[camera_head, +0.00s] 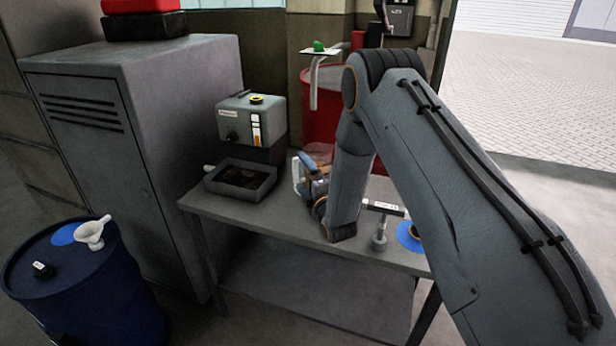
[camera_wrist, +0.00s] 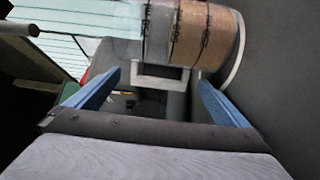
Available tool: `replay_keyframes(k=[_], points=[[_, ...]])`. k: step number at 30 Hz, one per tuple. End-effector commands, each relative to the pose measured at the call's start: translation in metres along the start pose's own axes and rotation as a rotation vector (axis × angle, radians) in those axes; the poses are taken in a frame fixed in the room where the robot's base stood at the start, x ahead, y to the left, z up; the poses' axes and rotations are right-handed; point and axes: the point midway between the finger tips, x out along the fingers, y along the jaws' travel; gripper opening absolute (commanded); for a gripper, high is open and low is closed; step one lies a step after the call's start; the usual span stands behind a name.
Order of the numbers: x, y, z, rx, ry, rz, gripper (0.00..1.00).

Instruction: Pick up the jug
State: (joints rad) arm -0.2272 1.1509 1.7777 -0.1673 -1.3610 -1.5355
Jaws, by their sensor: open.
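The jug (camera_wrist: 192,32) is a clear cylinder with dark graduation marks and brown liquid inside. It lies just ahead of my gripper at the top of the wrist view. Its pale loop handle (camera_wrist: 160,82) shows between the two blue fingertips, and I see no finger touching it. My gripper (camera_wrist: 159,77) is open, with a finger on each side of the handle. In the head view my gripper (camera_head: 303,172) is low over the back of the workbench, and my arm and wrist hide most of the jug.
The grey workbench (camera_head: 290,228) carries a dark tray (camera_head: 225,192), a grey machine (camera_head: 250,122), a hammer-like tool (camera_head: 380,235) and a blue disc (camera_head: 408,236). A red drum (camera_head: 320,105) stands behind. A blue drum (camera_head: 85,285) with a white funnel (camera_head: 92,232) and a cabinet (camera_head: 165,150) stand left.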

Motion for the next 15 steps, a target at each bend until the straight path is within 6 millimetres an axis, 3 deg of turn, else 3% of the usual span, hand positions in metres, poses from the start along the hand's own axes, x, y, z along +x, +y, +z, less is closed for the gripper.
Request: replay_keyframes(k=[6, 15], points=[[0.031, 0.001, -0.001, -0.001, 0.001, 0.001, 1.00], [0.038, 0.000, 0.000, 0.000, 0.000, -0.001, 1.00]])
